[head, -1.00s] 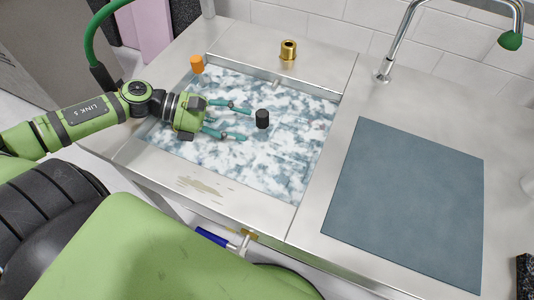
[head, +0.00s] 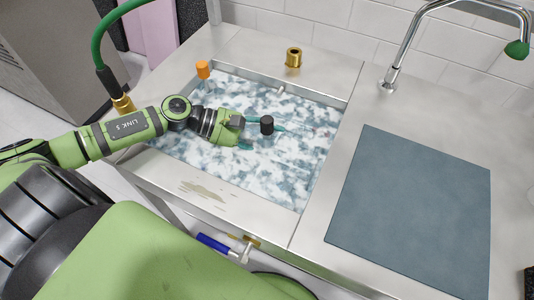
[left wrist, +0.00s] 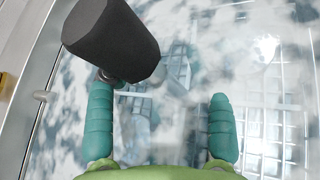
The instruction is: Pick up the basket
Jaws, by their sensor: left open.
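The basket is mostly hidden under cloudy, foamy water in the sink (head: 352,75). A black cylindrical handle (head: 267,125) stands above the surface, and it shows large at the upper left of the left wrist view (left wrist: 110,38). Pale grid lines below it in that view may be the basket's wires or reflections; I cannot tell which. My left gripper (head: 262,138) is open, low over the water beside the handle. In the left wrist view its teal fingers (left wrist: 161,112) are apart with nothing between them, and the handle is by the left fingertip. Contact is unclear. My right gripper is not in view.
An orange cap (head: 203,69) and a brass fitting (head: 294,57) stand on the sink's back rim. A faucet (head: 389,80) rises at the back right. A blue-grey mat (head: 410,215) lies on the right counter, which is otherwise clear nearby.

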